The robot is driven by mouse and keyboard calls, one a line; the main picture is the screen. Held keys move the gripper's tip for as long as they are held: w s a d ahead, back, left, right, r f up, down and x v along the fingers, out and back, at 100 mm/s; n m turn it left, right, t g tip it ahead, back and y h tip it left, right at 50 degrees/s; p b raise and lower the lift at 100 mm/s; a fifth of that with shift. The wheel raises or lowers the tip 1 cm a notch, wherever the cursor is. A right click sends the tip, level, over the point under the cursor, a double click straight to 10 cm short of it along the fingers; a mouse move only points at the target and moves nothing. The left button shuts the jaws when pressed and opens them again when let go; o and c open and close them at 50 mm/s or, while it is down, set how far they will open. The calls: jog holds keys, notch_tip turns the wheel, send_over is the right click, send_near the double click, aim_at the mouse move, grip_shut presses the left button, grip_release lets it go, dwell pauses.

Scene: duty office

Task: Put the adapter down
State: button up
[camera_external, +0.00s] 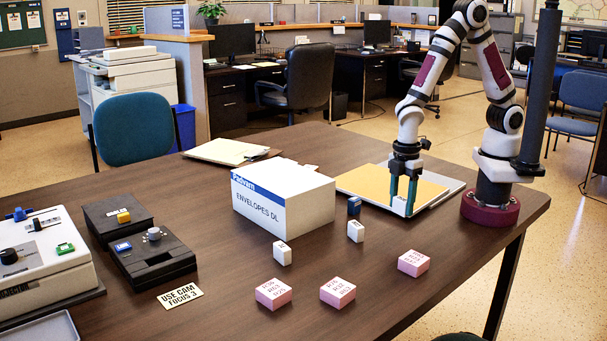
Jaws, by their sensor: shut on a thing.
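My gripper (403,200) points straight down at the right part of the table, its teal fingers in front of the yellow folder. It is shut on a small whitish thing (400,206), likely the adapter, mostly hidden by the fingers. I cannot tell whether this thing touches the folder or hangs just above it. Two similar small white blocks stand on the table, one in front of the envelope box (282,252) and one to its right (355,231). A small dark blue block (354,206) stands behind the right one.
A white and blue envelope box (283,200) stands left of my gripper. A yellow folder (372,182) lies under and behind the gripper. Pink blocks lie in front (273,293), (338,291), (413,263). Black devices (150,262) stand left. The table's front right is clear.

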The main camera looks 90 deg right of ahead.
jog(key=s+d+r, duration=0.1)
jog(key=d+r, duration=0.5)
jog(key=d, duration=0.4)
jog(key=w+d+r+m, duration=0.1)
jog(key=w+r+m, duration=0.3)
jog(key=r, duration=0.4)
jog(key=w+r+m, duration=0.3)
jog(key=r, duration=0.5)
jog(key=s+f+n, duration=0.3)
jog(key=f, duration=0.5)
jog(key=s+a+f+n, duration=0.1)
jog(key=s+f+n, duration=0.3)
jog(key=f, duration=0.4)
jog(key=shift+s+f, duration=0.1)
jog(key=a+f, duration=0.2)
jog(key=a, duration=0.1)
jog(key=w+a+f, duration=0.1)
jog(key=a+f, duration=0.1)
jog(key=a, duration=0.2)
jog(key=a+f, duration=0.2)
jog(key=a, duration=0.2)
jog(key=shift+w+a+f, duration=0.15)
jog(key=shift+a+f, duration=0.05)
jog(key=shift+f, duration=0.2)
notch_tip(320, 180, down, 3)
jog(key=shift+a, duration=0.15)
jog(key=shift+f, duration=0.4)
